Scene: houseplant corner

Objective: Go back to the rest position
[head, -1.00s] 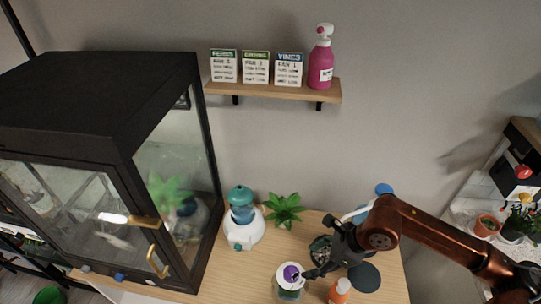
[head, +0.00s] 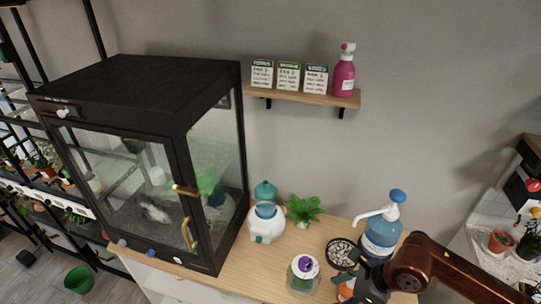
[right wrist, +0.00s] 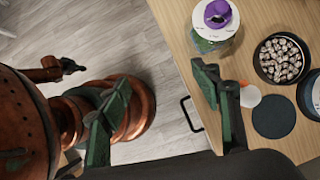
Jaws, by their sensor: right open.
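My right gripper (right wrist: 160,92) is open and empty in the right wrist view, its two green-padded fingers apart beside the table edge. In the head view the right arm comes in from the lower right, and its dark gripper (head: 368,278) is at the table's front right, partly cut off and in front of an orange-capped bottle (head: 346,291). My left gripper does not show in the head view. A small dark gripper end (right wrist: 72,66) on a copper arm, which looks like my left one, shows in the right wrist view; its jaws are too small to read.
Close to the right gripper stand a purple-knobbed jar (head: 304,268), a bowl of pebbles (head: 342,254) and a blue pump bottle (head: 381,240). A dark round mat (right wrist: 274,116) lies nearby. A glass cabinet (head: 150,160) fills the left. Open floor (right wrist: 110,35) lies beside the table.

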